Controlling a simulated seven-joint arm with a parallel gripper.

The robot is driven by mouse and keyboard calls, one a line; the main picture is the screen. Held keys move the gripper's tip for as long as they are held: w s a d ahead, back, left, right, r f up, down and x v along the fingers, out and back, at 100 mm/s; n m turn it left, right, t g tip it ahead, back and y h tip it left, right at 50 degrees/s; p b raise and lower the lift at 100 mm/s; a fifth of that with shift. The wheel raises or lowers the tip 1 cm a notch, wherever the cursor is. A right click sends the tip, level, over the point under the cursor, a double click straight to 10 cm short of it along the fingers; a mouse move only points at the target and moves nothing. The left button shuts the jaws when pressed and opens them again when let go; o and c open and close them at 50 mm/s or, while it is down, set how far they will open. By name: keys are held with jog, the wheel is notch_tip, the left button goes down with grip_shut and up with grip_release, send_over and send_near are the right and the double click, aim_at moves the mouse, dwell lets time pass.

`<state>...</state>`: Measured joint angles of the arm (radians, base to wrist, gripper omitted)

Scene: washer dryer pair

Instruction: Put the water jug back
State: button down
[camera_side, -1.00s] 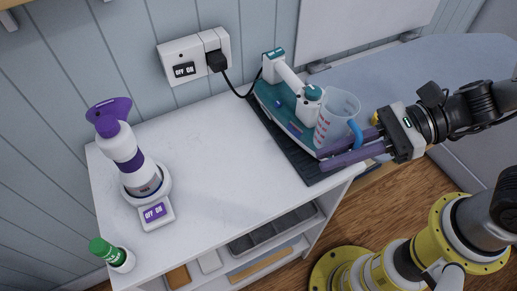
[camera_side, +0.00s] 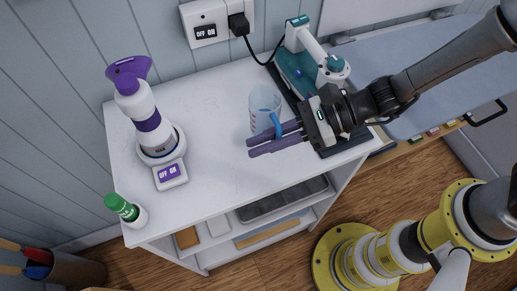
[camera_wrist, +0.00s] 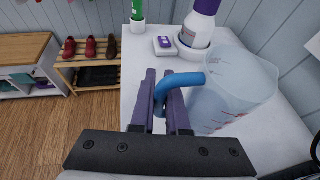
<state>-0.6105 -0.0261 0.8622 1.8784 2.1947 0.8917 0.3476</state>
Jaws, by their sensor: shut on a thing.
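The water jug (camera_side: 263,103) is a clear measuring jug with red marks and a blue handle. It is upright at the middle of the white cabinet top; I cannot tell whether it touches the surface. My gripper (camera_side: 272,141) has purple fingers shut on the blue handle, from the right and front side. In the wrist view the jug (camera_wrist: 235,88) is to the right of my gripper (camera_wrist: 166,105), with the blue handle between the fingers. The lower part of the jug is partly hidden by the fingers in the side view.
A teal and white iron (camera_side: 303,72) stands on a dark mat behind my gripper. A green-capped bottle (camera_side: 126,210) is at the front left corner. The cabinet top (camera_side: 205,115) between is clear.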

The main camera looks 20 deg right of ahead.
jog(key=shift+w+a+f, duration=0.2)
jog(key=shift+a+f, duration=0.05)
jog(key=shift+f, duration=0.1)
jog(key=shift+w+f, duration=0.1)
jog(key=shift+f, duration=1.5)
jog(key=shift+f, duration=0.2)
jog(key=c, duration=0.9)
grip_release()
jog(key=shift+d+r, duration=0.15)
jog(key=shift+r, duration=0.1)
jog(key=v, duration=1.1)
jog(key=shift+d+r, duration=0.1)
jog(key=shift+d, duration=0.2)
